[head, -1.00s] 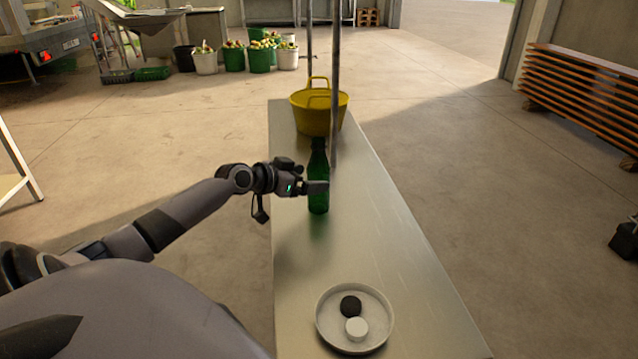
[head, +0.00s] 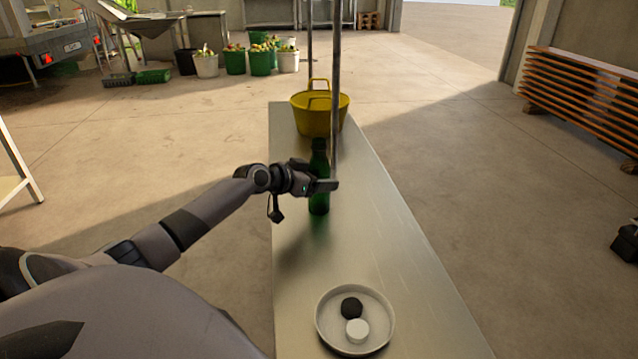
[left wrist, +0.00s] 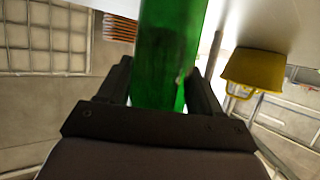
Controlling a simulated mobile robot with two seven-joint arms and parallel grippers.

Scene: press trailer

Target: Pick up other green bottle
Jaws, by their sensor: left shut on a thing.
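A green bottle (head: 319,203) stands upright on the metal table (head: 350,255), just in front of the yellow basket. My left gripper (head: 325,186) comes in from the left and is shut on the bottle at mid-height. In the left wrist view the green bottle (left wrist: 165,60) fills the space between the two dark fingers (left wrist: 158,92). The fingers hide part of the bottle's middle in the head view. My right gripper is not in view.
A yellow basket (head: 318,117) stands at the table's far end. A thin metal post (head: 336,90) rises beside the bottle. A round white dish (head: 330,340) with a dark and a white lid sits at the near end. The table between is clear.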

